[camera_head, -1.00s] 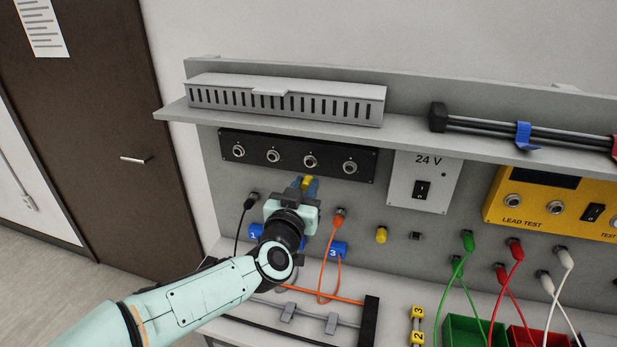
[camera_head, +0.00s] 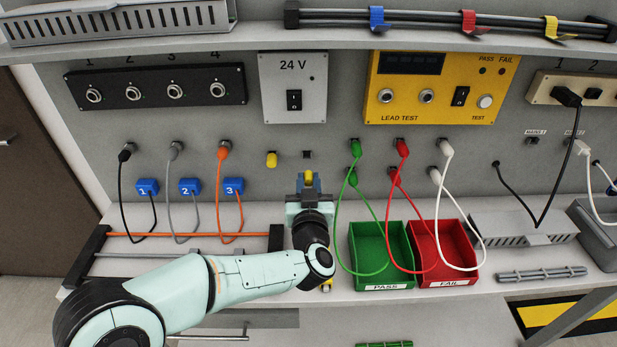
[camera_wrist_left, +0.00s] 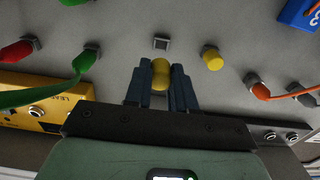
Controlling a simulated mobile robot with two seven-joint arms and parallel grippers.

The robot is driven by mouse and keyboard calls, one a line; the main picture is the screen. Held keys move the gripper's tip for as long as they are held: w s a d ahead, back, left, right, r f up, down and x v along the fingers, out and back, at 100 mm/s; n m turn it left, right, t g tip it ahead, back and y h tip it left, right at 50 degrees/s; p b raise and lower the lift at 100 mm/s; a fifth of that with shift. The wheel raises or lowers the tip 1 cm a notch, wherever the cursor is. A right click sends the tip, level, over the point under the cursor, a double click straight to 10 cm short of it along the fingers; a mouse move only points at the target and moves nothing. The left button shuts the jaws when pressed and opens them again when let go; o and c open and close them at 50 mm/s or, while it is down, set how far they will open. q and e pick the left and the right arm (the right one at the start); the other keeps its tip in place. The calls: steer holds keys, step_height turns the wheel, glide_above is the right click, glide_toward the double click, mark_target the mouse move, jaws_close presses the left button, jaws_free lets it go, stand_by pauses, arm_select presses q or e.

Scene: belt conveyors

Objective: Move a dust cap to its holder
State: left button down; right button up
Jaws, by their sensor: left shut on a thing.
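A yellow dust cap (camera_head: 309,177) is gripped between the blue fingers of my left gripper (camera_head: 308,183). It also shows between the fingertips in the left wrist view (camera_wrist_left: 160,74). An empty small dark square holder (camera_head: 307,154) is on the grey panel just above the held cap; in the left wrist view the holder (camera_wrist_left: 161,43) lies straight beyond the fingertips, with a gap between. A second yellow cap (camera_head: 271,159) sits on the panel left of that holder. My right gripper is not in view.
Black, grey and orange leads (camera_head: 223,152) hang left of the gripper. A green lead (camera_head: 355,148) hangs close on its right, over a green PASS bin (camera_head: 402,283) and a red FAIL bin (camera_head: 465,281). A shelf (camera_head: 250,36) overhangs above.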

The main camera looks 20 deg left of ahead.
arm_select(q)
steer(key=shift+p+x, duration=0.3)
steer(key=shift+x, duration=0.7)
steer(key=shift+p+x, duration=0.5)
steer(key=shift+x, duration=1.15)
steer(key=shift+w+a+p, duration=0.25)
steer(key=shift+w+p, duration=0.1)
steer(key=shift+w, duration=0.3)
stand_by(0.4)
steer(key=c, duration=0.9)
jaws_free()
steer(key=shift+o, duration=0.2)
steer(key=shift+s, duration=0.1)
steer(key=b+v, duration=0.2)
steer(key=v, duration=1.1)
